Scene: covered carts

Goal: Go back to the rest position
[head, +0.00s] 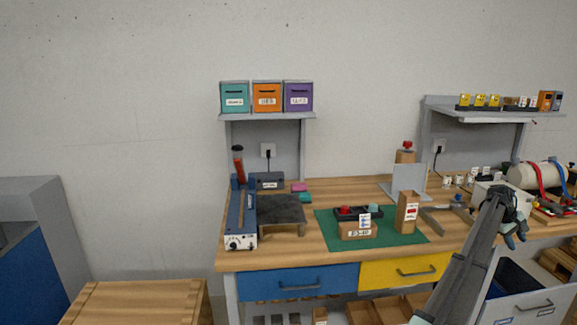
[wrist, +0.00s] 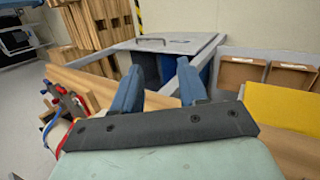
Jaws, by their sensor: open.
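My gripper (head: 516,236) is at the right of the head view, at the end of my dark arm, over the right part of the wooden bench (head: 340,250) near its front edge. In the wrist view my gripper (wrist: 158,82) shows two blue fingers spread apart with nothing between them. The rest position itself is not marked in either view.
A green mat (head: 400,238) holds a small labelled box (head: 358,231) and an upright cardboard box (head: 407,212). Blue (head: 290,283) and yellow (head: 400,271) drawers are below.

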